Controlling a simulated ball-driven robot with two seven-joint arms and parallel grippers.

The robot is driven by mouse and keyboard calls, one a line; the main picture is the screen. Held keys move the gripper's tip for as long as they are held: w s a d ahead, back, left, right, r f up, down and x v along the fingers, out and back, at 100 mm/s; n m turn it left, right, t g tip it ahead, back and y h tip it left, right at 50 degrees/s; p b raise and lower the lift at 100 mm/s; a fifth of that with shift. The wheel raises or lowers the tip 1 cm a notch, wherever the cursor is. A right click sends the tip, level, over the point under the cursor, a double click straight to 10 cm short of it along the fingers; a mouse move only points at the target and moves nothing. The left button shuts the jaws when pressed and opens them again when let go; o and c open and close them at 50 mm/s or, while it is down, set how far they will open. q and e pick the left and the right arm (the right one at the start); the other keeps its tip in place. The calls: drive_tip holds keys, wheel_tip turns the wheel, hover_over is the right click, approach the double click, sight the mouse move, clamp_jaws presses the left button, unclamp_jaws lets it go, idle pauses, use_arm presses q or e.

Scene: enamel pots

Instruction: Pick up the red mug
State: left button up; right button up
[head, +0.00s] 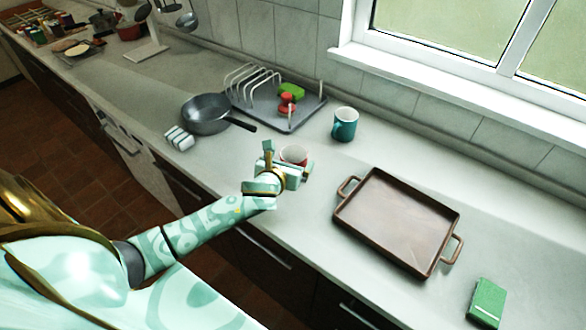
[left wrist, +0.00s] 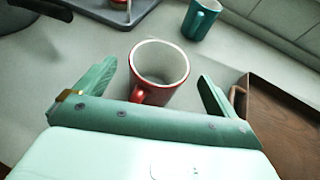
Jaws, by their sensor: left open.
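The red mug (head: 294,154) stands upright on the counter in the head view, partly hidden behind my left gripper (head: 288,160). In the left wrist view the red mug (left wrist: 160,72) shows its white inside and its handle pointing toward me. My left gripper (left wrist: 155,80) is open, with one green finger on each side of the mug. A gap shows between each finger and the mug. My right gripper is not in either view.
A teal mug (head: 345,124) stands behind the red mug. A dark pan (head: 205,113) and a grey dish rack (head: 290,121) stand at the back left.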

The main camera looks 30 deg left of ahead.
sight(298, 151)
use_arm(q)
drive_tip(key=b+x, duration=0.1)
drive_tip(key=x, duration=0.3)
drive_tip(key=shift+f, duration=0.2)
drive_tip(key=shift+s+r, duration=0.1)
drive_tip(key=shift+c, duration=0.5)
drive_tip(key=c, duration=1)
drive_tip(key=shift+c, duration=0.7)
drive_tip(key=shift+r, duration=0.15)
